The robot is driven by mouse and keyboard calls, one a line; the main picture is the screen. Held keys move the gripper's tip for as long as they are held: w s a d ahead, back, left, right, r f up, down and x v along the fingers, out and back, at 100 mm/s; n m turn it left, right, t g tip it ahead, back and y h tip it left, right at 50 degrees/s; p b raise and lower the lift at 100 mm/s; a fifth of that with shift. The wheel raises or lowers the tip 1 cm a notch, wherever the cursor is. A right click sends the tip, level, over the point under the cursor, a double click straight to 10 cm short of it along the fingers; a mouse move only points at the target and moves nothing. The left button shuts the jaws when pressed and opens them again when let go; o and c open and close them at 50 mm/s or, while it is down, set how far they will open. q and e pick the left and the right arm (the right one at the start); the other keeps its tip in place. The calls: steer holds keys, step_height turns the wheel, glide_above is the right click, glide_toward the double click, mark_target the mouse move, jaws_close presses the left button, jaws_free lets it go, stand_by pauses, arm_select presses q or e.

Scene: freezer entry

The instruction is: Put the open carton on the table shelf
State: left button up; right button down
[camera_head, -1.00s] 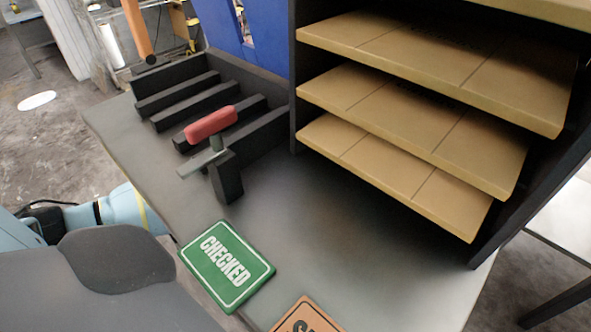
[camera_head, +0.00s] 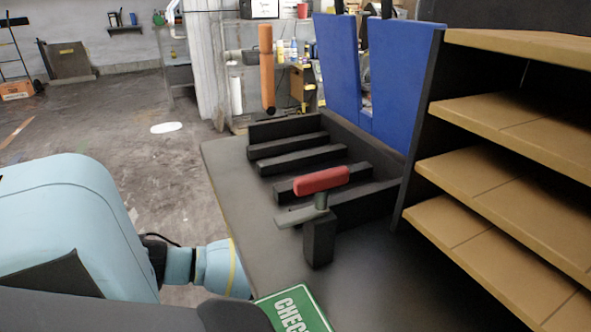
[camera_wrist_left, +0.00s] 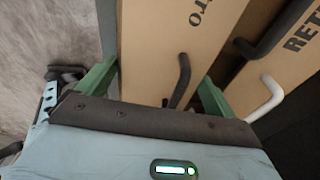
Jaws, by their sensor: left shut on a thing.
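A dark hook-shaped part (camera_wrist_left: 183,78) lies in front of the carton face. In the head view, the table shelf (camera_head: 500,180), a dark rack with several tan boards, stands on the right of the grey table (camera_head: 235,190). The visible parts of the boards are bare. My left arm comes in at the left; its gripper is hidden there.
On the table are a black slotted rack (camera_head: 300,165), a red-handled tool on a block (camera_head: 320,235) and a green sign (camera_head: 292,312).

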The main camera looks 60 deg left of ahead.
arm_select(q)
step_height(320, 180, down, 3)
steer(key=shift+b, duration=0.45)
steer(key=shift+r, duration=0.1)
steer(key=o, duration=1)
